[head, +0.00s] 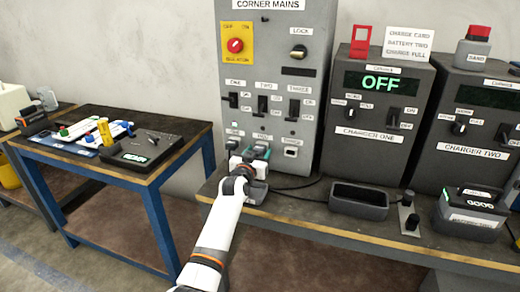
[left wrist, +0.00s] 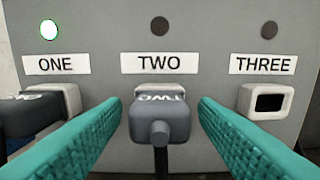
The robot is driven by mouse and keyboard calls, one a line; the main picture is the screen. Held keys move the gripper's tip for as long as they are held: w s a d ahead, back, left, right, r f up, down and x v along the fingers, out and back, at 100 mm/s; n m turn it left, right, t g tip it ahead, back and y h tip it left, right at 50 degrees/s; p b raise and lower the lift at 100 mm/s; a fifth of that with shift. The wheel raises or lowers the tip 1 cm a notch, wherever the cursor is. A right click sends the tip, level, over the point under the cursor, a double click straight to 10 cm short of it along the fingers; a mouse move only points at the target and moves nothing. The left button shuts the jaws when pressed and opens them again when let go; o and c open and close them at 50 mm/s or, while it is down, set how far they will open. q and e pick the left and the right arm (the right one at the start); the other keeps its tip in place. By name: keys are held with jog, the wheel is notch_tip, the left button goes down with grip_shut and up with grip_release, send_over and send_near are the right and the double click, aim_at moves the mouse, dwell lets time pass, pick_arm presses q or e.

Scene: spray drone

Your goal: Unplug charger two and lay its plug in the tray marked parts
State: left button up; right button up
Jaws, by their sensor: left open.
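The plug of charger two (left wrist: 160,118), dark grey and marked TWO, sits in the socket labelled TWO (left wrist: 158,91) in the left wrist view. Its cable end points towards me. My left gripper (head: 258,155) is open at the foot of the mains cabinet (head: 275,70); its teal fingers (left wrist: 162,125) stand on both sides of the plug, with a gap visible on each side. Charger two (head: 475,125) stands at the right of the bench. An empty dark tray (head: 358,212) lies on the bench; I read no marking on it. My right gripper is out of view.
Another plug (left wrist: 30,112) sits in socket ONE, close left of my left finger; its lamp (left wrist: 49,30) is lit. Socket THREE (left wrist: 268,101) is empty. Charger one (head: 375,145) reads OFF. A battery box (head: 468,215) stands right. A blue table (head: 150,175) stands left.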

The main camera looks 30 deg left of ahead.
aim_at(258, 153)
pick_arm(q)
grip_shut()
jog(key=shift+p+v, duration=2.65)
jog(key=shift+v, duration=0.35)
jog(key=shift+m+h, duration=0.4)
jog(key=shift+h, duration=0.2)
jog(key=s+d+f, duration=0.1)
jog(key=d, duration=0.1)
jog(key=s+d, duration=0.2)
jog(key=s+d+f, duration=0.1)
jog(key=d, duration=0.1)
jog(key=shift+s+d+f, duration=0.15)
jog(key=shift+s+f, duration=0.2)
jog(key=shift+f, duration=0.05)
jog(key=s+d+r+m+h, duration=0.1)
jog(key=s+d+r, duration=0.2)
jog(key=s+d, duration=0.5)
jog(key=s+d+r+h+p, duration=0.1)
jog(key=s+d+r, duration=0.2)
jog(key=s+d, duration=0.5)
jog(key=s, duration=0.7)
jog(key=shift+d+m+h, duration=0.35)
jog(key=shift+m+h, duration=0.05)
